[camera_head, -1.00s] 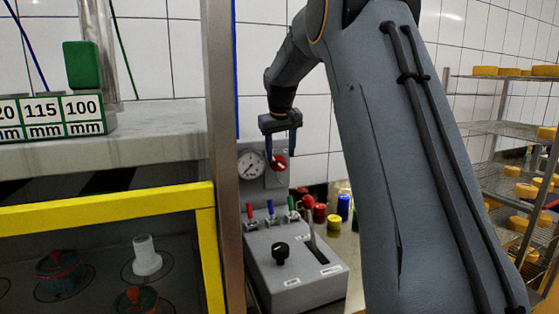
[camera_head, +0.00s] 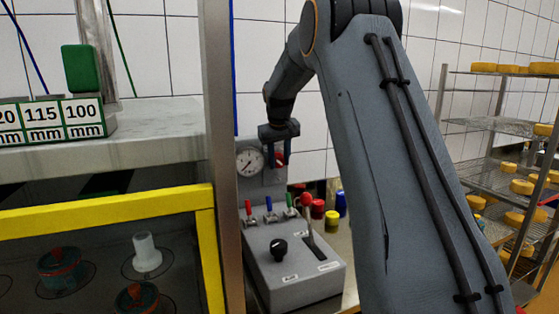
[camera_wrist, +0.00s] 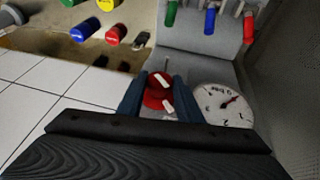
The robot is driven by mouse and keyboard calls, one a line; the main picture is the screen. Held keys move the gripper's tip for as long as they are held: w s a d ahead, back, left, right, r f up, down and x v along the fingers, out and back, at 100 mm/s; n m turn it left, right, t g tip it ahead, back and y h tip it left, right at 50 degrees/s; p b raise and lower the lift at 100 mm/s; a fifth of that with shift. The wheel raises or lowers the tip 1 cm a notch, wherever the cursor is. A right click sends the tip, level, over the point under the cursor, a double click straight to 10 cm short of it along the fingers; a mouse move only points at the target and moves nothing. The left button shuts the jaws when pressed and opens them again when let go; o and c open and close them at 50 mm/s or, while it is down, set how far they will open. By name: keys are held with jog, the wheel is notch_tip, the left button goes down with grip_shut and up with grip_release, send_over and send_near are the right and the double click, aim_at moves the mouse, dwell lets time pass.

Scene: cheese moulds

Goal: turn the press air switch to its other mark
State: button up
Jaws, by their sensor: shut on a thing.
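The press air switch (camera_wrist: 157,92) is a red round knob with a white bar, on the upright grey panel beside the pressure gauge (camera_head: 249,161). In the head view the switch (camera_head: 281,159) is mostly hidden behind my gripper (camera_head: 280,150). In the wrist view my gripper (camera_wrist: 160,95) has one finger on each side of the red knob, shut on it. A white mark shows on the panel near the knob's lower right in the wrist view.
Below the panel, the grey control box (camera_head: 300,285) carries a black knob (camera_head: 279,249), a red-topped lever (camera_head: 306,199) and small coloured toggles. Coloured caps (camera_head: 331,219) stand to its right. A steel post (camera_head: 224,150) and yellow frame (camera_head: 110,210) stand left.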

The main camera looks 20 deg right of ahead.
jog(key=shift+d+y+p, duration=0.25)
jog(key=shift+y+p, duration=0.2)
jog(key=shift+y, duration=0.25)
jog(key=shift+d+m+y, duration=0.2)
jog(key=shift+m+y, duration=0.2)
jog(key=shift+y, duration=0.8)
jog(key=y, duration=0.1)
jog(key=y+b, duration=0.1)
jog(key=m+y, duration=0.1)
jog(key=y, duration=0.1)
jog(key=shift+d+f+b, duration=0.25)
jog(key=shift+d+b, duration=0.05)
jog(key=shift+b, duration=0.05)
jog(key=y+b, duration=0.2)
jog(key=y, duration=0.1)
jog(key=m+y+b, duration=0.1)
jog(key=shift+d+f+t+y, duration=0.25)
jog(key=shift+f+t+y, duration=0.05)
jog(key=shift+f+t, duration=0.1)
jog(key=shift+f+m+t+y+b, duration=0.1)
jog(key=shift+m+t+y+b, duration=0.45)
jog(key=shift+y+b, duration=1.35)
jog(key=shift+y, duration=0.4)
jog(key=o, duration=1)
jog(key=shift+o, duration=0.2)
